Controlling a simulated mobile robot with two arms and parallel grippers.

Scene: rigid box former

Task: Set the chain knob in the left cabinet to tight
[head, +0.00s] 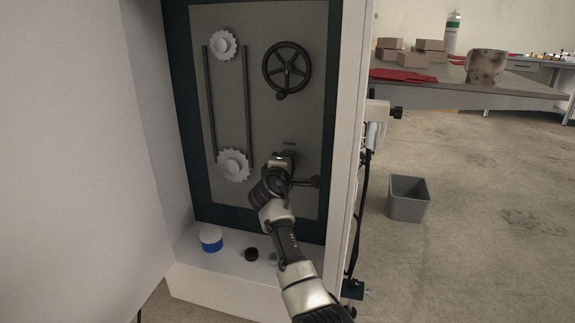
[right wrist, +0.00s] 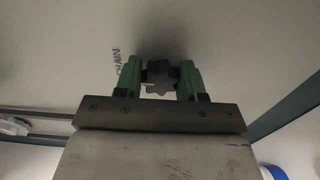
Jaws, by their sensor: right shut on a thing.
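The chain knob (right wrist: 160,77) is a dark, lobed knob on the cabinet's back panel, beside the lettering CHAIN in the right wrist view. My right gripper (right wrist: 161,82) has its green fingers on both sides of the knob and is shut on it. In the head view my right gripper (head: 281,162) reaches into the left cabinet (head: 266,120) at the lower right of the panel, and it hides the knob there. Which setting the knob points to cannot be told. My left gripper is not in view.
A black handwheel (head: 287,68) is above my gripper. Two white sprockets with a chain, the lower one (head: 234,165), are to the left. A blue-and-white tub (head: 211,238) and a black cap (head: 251,254) stand on the cabinet floor. A grey bin (head: 408,198) stands outside.

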